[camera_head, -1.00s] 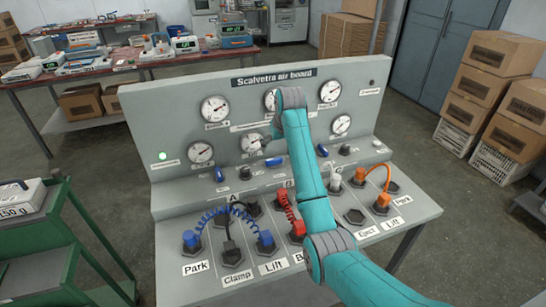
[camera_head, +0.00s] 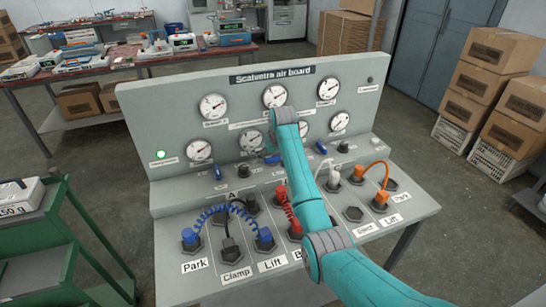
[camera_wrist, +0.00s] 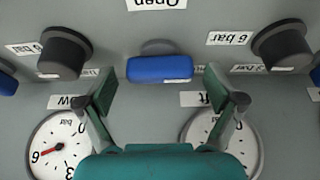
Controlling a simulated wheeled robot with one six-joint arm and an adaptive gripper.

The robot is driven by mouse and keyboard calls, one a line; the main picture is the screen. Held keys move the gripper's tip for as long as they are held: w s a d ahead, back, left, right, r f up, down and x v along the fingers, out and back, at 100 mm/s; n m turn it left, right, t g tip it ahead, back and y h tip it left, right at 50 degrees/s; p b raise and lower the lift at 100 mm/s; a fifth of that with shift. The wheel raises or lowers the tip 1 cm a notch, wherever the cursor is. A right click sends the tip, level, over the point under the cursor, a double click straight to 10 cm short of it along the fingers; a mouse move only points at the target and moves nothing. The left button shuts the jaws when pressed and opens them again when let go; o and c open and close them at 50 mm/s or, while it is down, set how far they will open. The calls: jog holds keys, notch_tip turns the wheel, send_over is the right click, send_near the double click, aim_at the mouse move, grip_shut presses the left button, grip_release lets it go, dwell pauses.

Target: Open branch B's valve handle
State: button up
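Branch B's valve handle is the blue bar (camera_head: 272,160) in the middle of the board's ledge, just below my gripper (camera_head: 268,147) in the head view. In the wrist view, which is upside down, the blue handle (camera_wrist: 160,67) lies crosswise, near a label reading "Open". My gripper (camera_wrist: 160,92) is open and empty there, with one finger to each side of the handle's near edge. The fingers look apart from the handle, though the depth is hard to judge. My arm partly hides the middle of the board in the head view.
Black regulator knobs (camera_wrist: 66,52) (camera_wrist: 283,45) flank the handle. Gauges (camera_wrist: 58,142) sit close behind my fingers. Other blue handles (camera_head: 218,173) (camera_head: 322,149) stand to either side. Coiled blue (camera_head: 215,212) and red hoses (camera_head: 287,208) lie on the front panel.

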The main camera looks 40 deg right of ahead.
jog(key=c, duration=0.9)
jog(key=shift+o, duration=0.2)
jog(key=shift+n, duration=0.3)
jog(key=n+y, duration=0.1)
jog(key=n, duration=0.2)
jog(key=shift+d+n+y, duration=0.1)
jog(key=shift+n+y, duration=0.2)
jog(key=n, duration=0.2)
jog(key=n+y, duration=0.1)
jog(key=n, duration=0.1)
jog(key=shift+d+n+y, duration=0.1)
jog(key=shift+n+y, duration=0.2)
jog(key=n+g+y, duration=0.1)
jog(key=n, duration=0.3)
jog(key=shift+n+g+y, duration=0.5)
jog(key=shift+n+g, duration=0.2)
jog(key=shift+n, duration=1.1)
